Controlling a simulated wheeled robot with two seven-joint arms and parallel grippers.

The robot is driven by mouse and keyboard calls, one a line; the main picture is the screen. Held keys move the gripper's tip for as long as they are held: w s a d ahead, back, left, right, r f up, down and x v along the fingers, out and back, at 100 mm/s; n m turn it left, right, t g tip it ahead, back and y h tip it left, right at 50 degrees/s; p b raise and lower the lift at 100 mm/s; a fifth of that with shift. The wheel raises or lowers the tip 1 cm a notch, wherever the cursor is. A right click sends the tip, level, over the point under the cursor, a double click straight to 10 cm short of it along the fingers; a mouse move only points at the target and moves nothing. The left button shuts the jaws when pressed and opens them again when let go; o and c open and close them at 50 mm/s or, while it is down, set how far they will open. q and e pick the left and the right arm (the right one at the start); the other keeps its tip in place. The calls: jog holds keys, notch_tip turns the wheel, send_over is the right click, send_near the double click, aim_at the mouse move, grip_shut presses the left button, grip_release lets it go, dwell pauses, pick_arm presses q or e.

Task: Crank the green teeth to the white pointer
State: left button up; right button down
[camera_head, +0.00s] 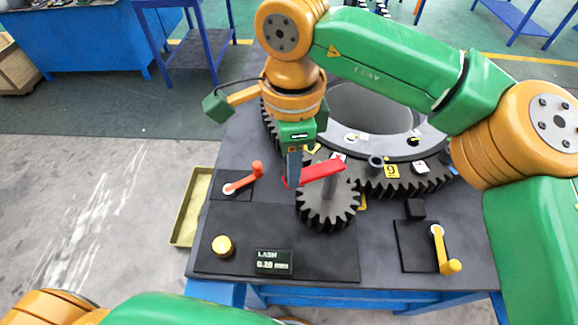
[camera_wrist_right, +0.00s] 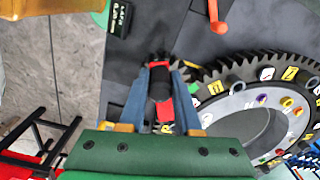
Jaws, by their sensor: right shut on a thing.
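A large dark toothed ring gear (camera_head: 395,185) with coloured tags lies on the table, and it also shows in the right wrist view (camera_wrist_right: 240,72). A small dark pinion (camera_head: 328,212) stands at its near edge, with a red crank arm (camera_head: 322,172) above it. My right gripper (camera_head: 293,184) is shut at the left end of the crank arm. In the right wrist view its fingers (camera_wrist_right: 164,98) flank a dark upright handle (camera_wrist_right: 160,84). I cannot make out green teeth or the white pointer for certain. My left gripper is out of view.
An orange lever (camera_head: 245,178) stands left of the pinion and a yellow lever (camera_head: 441,250) to the right. A yellow knob (camera_head: 223,246) and a LASH display (camera_head: 273,262) reading about 0.20 sit in front. A dark block (camera_head: 415,209) stands near the ring.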

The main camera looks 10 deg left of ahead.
jog(key=shift+w+a+r+m+p, duration=0.1)
jog(key=shift+w+a+m+p, duration=0.2)
jog(key=shift+w+m+p, duration=0.45)
jog(key=shift+s+m+b, duration=0.1)
jog(key=shift+m+b, duration=0.15)
jog(key=shift+b, duration=0.05)
jog(key=c, duration=0.6)
grip_release()
notch_tip(320, 180, up, 7)
jog(key=shift+p, duration=0.4)
